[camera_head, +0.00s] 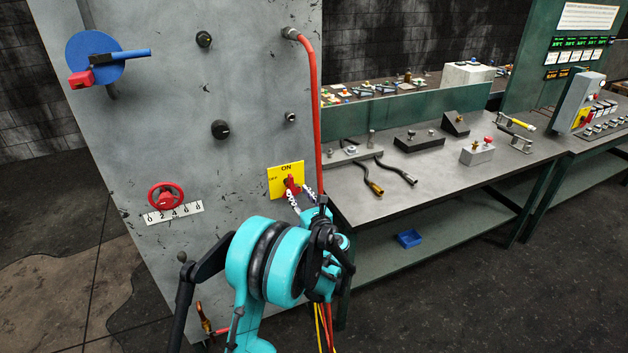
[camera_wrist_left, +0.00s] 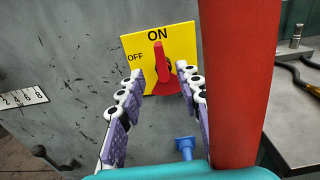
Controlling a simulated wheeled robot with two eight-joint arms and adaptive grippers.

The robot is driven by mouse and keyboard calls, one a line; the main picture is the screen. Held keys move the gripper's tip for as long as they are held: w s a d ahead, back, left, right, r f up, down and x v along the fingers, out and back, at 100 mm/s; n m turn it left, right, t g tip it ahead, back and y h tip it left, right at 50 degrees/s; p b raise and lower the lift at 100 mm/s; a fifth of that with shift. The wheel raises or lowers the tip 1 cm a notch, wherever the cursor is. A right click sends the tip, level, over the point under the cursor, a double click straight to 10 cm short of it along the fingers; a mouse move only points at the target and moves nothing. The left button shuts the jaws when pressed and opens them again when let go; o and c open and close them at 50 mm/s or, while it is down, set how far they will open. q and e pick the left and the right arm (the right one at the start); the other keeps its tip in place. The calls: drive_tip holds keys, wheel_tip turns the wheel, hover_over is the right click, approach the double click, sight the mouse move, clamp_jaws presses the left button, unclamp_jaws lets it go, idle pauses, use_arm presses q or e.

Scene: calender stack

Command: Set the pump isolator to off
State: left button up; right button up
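The pump isolator is a yellow plate (camera_head: 272,184) with a red rotary handle (camera_head: 291,185) on the grey panel's right side. In the left wrist view the plate (camera_wrist_left: 184,45) reads ON at the top and OFF at the left. The red handle (camera_wrist_left: 160,62) points up toward ON. My left gripper (camera_head: 299,196) is in front of the isolator. In the left wrist view its fingers (camera_wrist_left: 160,76) are open, one on each side of the handle. I cannot tell whether either finger touches it. My right gripper is not in view.
A red hose (camera_head: 318,110) runs down the panel edge close to my left gripper, and looms large in the left wrist view (camera_wrist_left: 240,80). A red valve wheel (camera_head: 166,196) and blue disc (camera_head: 95,60) are on the panel. A workbench (camera_head: 445,185) stands right.

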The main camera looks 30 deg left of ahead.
sight(292, 184)
use_arm(q)
drive_tip(key=b+x, duration=0.1)
drive_tip(key=x, duration=0.6)
drive_tip(key=shift+w+a+r, duration=0.1)
drive_tip(key=shift+w+a, duration=0.1)
drive_tip(key=shift+w, duration=0.15)
clamp_jaws()
